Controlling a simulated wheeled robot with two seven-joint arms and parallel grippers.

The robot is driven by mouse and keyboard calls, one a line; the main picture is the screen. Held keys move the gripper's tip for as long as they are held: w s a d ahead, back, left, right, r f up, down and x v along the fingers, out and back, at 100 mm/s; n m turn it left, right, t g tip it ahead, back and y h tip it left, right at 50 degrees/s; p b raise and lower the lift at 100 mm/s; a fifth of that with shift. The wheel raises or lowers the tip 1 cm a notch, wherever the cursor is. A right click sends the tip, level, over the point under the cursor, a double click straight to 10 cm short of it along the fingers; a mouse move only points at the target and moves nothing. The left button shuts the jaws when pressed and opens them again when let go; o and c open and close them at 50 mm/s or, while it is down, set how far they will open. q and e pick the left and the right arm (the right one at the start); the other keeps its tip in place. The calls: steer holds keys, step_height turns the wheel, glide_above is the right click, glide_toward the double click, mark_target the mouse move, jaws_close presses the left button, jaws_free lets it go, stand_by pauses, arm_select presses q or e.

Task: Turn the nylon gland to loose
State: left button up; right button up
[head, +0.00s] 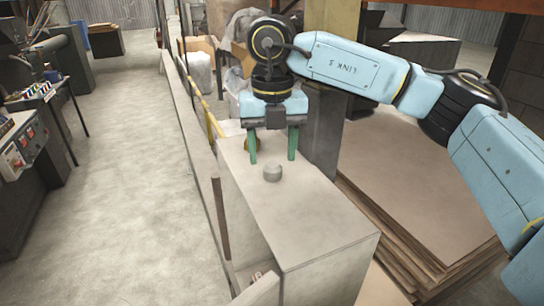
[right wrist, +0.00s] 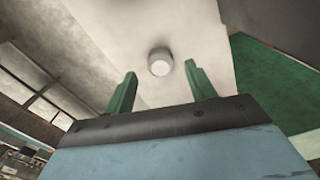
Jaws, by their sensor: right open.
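The nylon gland (head: 273,173) is a small light-grey round knob standing up from the flat top of a pale box (head: 310,215). It also shows in the right wrist view (right wrist: 160,62), beyond the fingertips and roughly midway between them. My right gripper (head: 272,160) has two green fingers spread apart and pointing down. It is open and empty, above and just behind the gland in the head view, with the gland apart from both fingers. The fingers also show in the right wrist view (right wrist: 159,75). My left gripper is not in view.
A stack of brown sheets (head: 425,200) lies to the right of the box. Open floor (head: 120,190) lies to the left, with machines (head: 22,155) at the far left.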

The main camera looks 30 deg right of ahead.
mark_target(272, 171)
step_height(272, 171, down, 2)
steer(key=shift+s, duration=0.15)
steer(key=shift+f, duration=0.4)
steer(key=shift+c, duration=0.2)
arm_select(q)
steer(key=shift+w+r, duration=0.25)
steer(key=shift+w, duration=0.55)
arm_select(e)
steer(key=c, duration=0.9)
